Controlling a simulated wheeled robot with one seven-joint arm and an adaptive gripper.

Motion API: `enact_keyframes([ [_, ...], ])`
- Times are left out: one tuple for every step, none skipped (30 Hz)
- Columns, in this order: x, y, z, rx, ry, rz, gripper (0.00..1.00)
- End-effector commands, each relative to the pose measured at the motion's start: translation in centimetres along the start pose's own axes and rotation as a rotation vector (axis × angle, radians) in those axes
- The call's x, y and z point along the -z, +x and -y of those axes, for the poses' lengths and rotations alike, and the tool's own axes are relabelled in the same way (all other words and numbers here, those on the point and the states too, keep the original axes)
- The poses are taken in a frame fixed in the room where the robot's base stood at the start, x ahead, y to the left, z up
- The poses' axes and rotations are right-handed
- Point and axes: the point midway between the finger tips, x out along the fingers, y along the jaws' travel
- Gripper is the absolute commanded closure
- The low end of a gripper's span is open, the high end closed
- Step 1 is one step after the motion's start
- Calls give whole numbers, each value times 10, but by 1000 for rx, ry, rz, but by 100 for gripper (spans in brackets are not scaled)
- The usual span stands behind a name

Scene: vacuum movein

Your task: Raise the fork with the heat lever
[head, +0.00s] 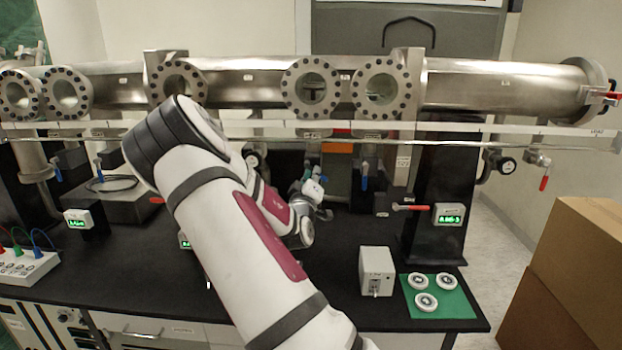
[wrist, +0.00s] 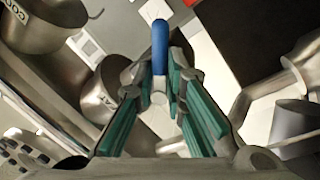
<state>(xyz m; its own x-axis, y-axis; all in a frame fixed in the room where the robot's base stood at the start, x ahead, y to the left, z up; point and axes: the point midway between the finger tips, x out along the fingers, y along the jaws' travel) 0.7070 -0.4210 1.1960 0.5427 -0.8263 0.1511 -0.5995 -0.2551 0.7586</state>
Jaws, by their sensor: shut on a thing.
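In the wrist view a lever with a blue handle (wrist: 160,42) stands between the teal-padded fingers of my gripper (wrist: 158,82). The gripper is shut on the lever near the base of its blue part, and the blue end sticks out past the fingertips. A metal part beside it carries a label partly hidden by the left finger, of which "AT" shows. In the head view my gripper (head: 314,190) is small, below the long steel pipe, and my arm hides part of that area. I cannot make out the fork.
The long steel pipe (head: 470,85) with round flanged ports runs across the back. Another blue lever (head: 365,170) hangs right of my gripper. A grey box (head: 376,270) and a green mat (head: 455,302) with white discs lie at the bench's right. Cardboard boxes (head: 570,265) stand beyond.

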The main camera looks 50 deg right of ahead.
Motion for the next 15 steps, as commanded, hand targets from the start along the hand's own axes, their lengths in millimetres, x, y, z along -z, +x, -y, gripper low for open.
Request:
enact_keyframes([
  [0, 0, 0, 2, -46, -10, 100],
  [0, 0, -1, 2, -73, -16, 100],
  [0, 0, -3, 2, -111, -24, 100],
  [0, 0, -3, 2, -139, -29, 100],
  [0, 0, -4, 2, -168, -34, 100],
  [-1, 0, -6, 2, -205, -41, 100],
  [0, 0, -6, 2, -232, -46, 100],
  [0, 1, -7, 2, -260, -52, 100],
  [0, 1, -8, 3, -298, -60, 100],
  [0, 1, -9, 3, -325, -65, 100],
  [0, 1, -10, 2, -352, -71, 100],
  [0, 1, -11, 2, -387, -77, 100],
  [0, 1, -12, 3, -414, -83, 100],
  [1, 2, -13, 3, -439, -88, 100],
  [1, 2, -14, 2, -472, -94, 100],
])
